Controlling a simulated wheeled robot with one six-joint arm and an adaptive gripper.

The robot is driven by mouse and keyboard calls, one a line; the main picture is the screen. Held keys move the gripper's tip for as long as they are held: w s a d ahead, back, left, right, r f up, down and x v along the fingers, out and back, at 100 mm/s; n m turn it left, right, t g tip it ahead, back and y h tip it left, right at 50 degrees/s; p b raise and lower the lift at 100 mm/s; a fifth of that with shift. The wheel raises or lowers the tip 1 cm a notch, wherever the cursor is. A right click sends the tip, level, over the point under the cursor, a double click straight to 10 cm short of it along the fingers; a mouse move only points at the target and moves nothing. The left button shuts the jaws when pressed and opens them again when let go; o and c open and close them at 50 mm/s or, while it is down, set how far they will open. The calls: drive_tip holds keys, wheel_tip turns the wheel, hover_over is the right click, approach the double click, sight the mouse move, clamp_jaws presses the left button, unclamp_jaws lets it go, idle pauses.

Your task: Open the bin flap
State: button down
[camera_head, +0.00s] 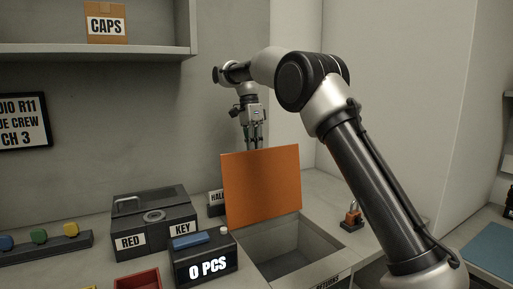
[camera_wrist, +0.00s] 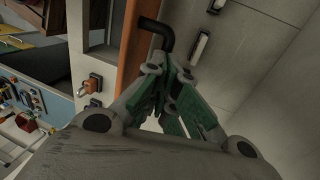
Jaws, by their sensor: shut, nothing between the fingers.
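The orange bin flap (camera_head: 262,185) stands raised, nearly upright, at the back edge of the returns bin (camera_head: 312,247) in the head view. The bin's grey inside shows, and it looks empty. My gripper (camera_head: 254,147) is shut and empty, pointing down just behind the flap's top edge; its fingertips are partly hidden by the flap. I cannot tell whether they touch it. In the wrist view my gripper (camera_wrist: 166,85) shows its green-padded fingers together, with the orange flap (camera_wrist: 138,50) seen edge-on beside them.
A black RED KEY box (camera_head: 155,217) and a 0 PCS counter (camera_head: 203,258) stand left of the bin. A small orange-topped device (camera_head: 352,217) sits to its right. A shelf (camera_head: 150,50) with a CAPS box (camera_head: 106,22) hangs above at left.

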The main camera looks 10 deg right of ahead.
drive_tip(key=c, duration=2.2)
unclamp_jaws()
drive_tip(key=shift+s+f+g, duration=0.15)
drive_tip(key=shift+f+g, duration=0.05)
drive_tip(key=shift+f, duration=0.4)
drive_tip(key=shift+s+f+g, duration=0.1)
drive_tip(key=shift+f+g, duration=0.1)
drive_tip(key=shift+f, duration=0.4)
drive_tip(key=o, duration=0.7)
drive_tip(key=shift+w+f, duration=0.1)
drive_tip(key=shift+f, duration=0.05)
